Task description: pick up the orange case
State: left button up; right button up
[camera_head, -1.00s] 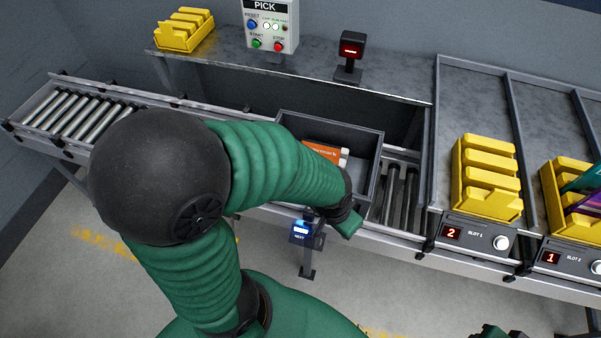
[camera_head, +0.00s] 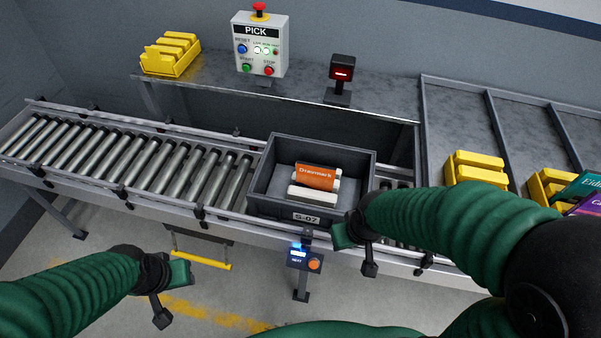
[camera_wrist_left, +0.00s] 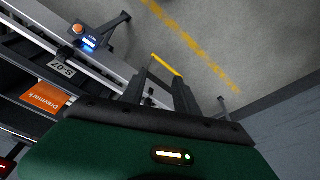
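The orange case (camera_head: 317,177), with white lettering, lies inside the dark grey tote (camera_head: 262,183) on the roller conveyor. It also shows in the left wrist view (camera_wrist_left: 45,98). White items (camera_head: 313,194) lie against its near side. My left gripper (camera_head: 172,292) hangs over the floor in front of the conveyor, left of the tote and apart from it; the left wrist view shows its fingers apart with nothing between them. My right gripper (camera_head: 357,252) is by the tote's near right corner, outside it; its finger gap is not clear.
A small post with a lit blue panel and orange button (camera_head: 304,259) stands before the tote. A control box (camera_head: 260,46) and scanner (camera_head: 341,78) stand on the shelf behind. Yellow bins (camera_head: 472,168) sit at right. Rollers (camera_head: 160,165) left of the tote are bare.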

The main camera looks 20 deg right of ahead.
aim_at(311, 175)
jog(key=i+l, duration=0.2)
jog(key=l, duration=0.15)
jog(key=i+l, duration=0.2)
jog(key=l, duration=0.15)
jog(key=i+l+u, duration=0.1)
jog(key=l, duration=0.25)
jog(key=k+l+u, duration=0.1)
jog(key=u, duration=0.3)
jog(key=k+l+u, duration=0.1)
jog(key=u, duration=0.35)
jog(key=k+u, duration=0.1)
jog(key=u, duration=0.3)
